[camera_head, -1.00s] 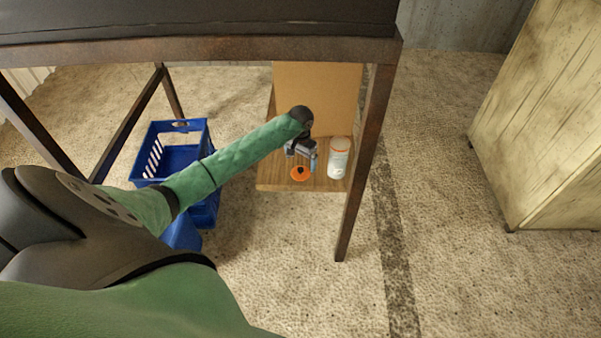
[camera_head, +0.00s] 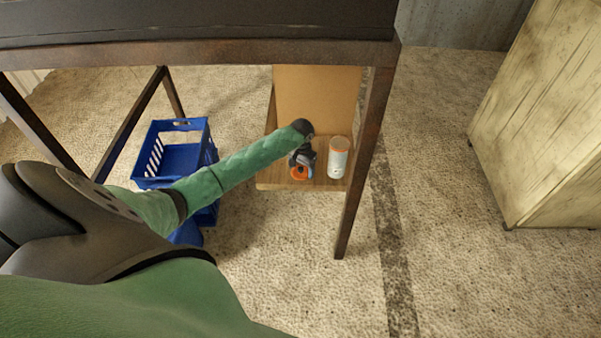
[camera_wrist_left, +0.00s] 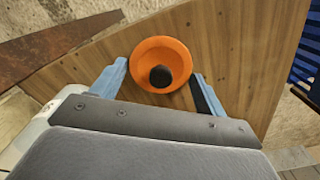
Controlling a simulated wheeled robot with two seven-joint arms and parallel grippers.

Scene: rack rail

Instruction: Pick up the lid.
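The lid is an orange round piece with a black knob (camera_wrist_left: 161,66), lying on a wooden shelf (camera_wrist_left: 235,40). In the head view the lid (camera_head: 298,174) is partly covered by my left gripper (camera_head: 304,165). In the left wrist view my left gripper (camera_wrist_left: 160,85) is open, with one blue finger on each side of the lid's near part. I cannot tell whether the fingers touch it. A white bottle with an orange rim (camera_head: 338,158) stands just right of the gripper. My right gripper is not in view.
A dark table frame (camera_head: 200,48) spans above, with a leg (camera_head: 366,160) right of the bottle. A blue crate (camera_head: 180,150) stands on the floor to the left. A worn pale cabinet (camera_head: 540,120) stands at the right. Open carpet lies between.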

